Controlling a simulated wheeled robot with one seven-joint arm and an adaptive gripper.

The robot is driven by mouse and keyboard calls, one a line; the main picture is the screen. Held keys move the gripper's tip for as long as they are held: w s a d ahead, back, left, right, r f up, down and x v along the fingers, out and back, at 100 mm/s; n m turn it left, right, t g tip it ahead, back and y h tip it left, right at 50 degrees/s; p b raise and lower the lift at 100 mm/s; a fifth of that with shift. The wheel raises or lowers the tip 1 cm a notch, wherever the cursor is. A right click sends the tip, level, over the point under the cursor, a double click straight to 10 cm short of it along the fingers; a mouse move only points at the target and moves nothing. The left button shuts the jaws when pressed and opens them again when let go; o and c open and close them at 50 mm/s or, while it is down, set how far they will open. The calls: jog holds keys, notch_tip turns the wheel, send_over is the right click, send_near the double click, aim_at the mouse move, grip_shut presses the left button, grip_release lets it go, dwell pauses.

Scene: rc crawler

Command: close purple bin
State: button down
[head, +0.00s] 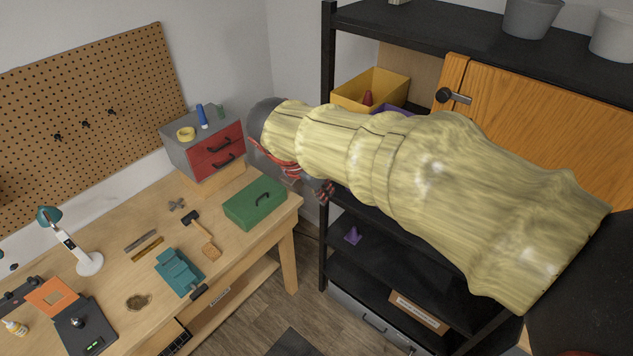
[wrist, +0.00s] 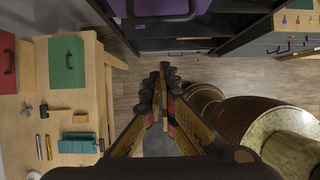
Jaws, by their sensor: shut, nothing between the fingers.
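The purple bin (head: 392,109) sits on the black shelf unit, mostly hidden behind my arm in the head view. In the wrist view a purple surface (wrist: 118,8) with a dark grey handle (wrist: 160,10) shows at the top edge, cut off by the frame; it appears to be the bin's front. My gripper (head: 325,192) hangs between the workbench and the shelf unit. In the wrist view my gripper (wrist: 165,75) is shut and empty, with its tips apart from the bin. How far the bin stands open cannot be told.
A yellow bin (head: 350,101) with a red cone stands beside the purple bin. A wooden door (head: 560,130) with a black knob is to the right. A small purple cone (head: 352,235) is on a lower shelf. The workbench (head: 110,265) at left holds tools and a green box (head: 255,204).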

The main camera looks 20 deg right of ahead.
jog(key=shift+w+d+r+p, duration=0.1)
jog(key=shift+w+d+p, duration=0.1)
jog(key=shift+w+d, duration=0.55)
jog(key=shift+w+d+p, duration=0.2)
jog(key=shift+w+d, duration=0.3)
jog(key=shift+d, duration=0.4)
jog(key=w+d+p, duration=0.3)
jog(key=w+d, duration=0.1)
jog(key=d, duration=0.2)
jog(key=w+d+p, duration=0.3)
jog(key=w+d, duration=0.1)
jog(key=d, duration=0.1)
jog(key=w+d+p, duration=0.3)
jog(key=w+d, duration=0.1)
jog(key=d, duration=0.2)
jog(key=shift+w+d, duration=0.3)
jog(key=shift+w, duration=0.05)
jog(key=shift+r, duration=0.1)
jog(key=shift+a, duration=0.1)
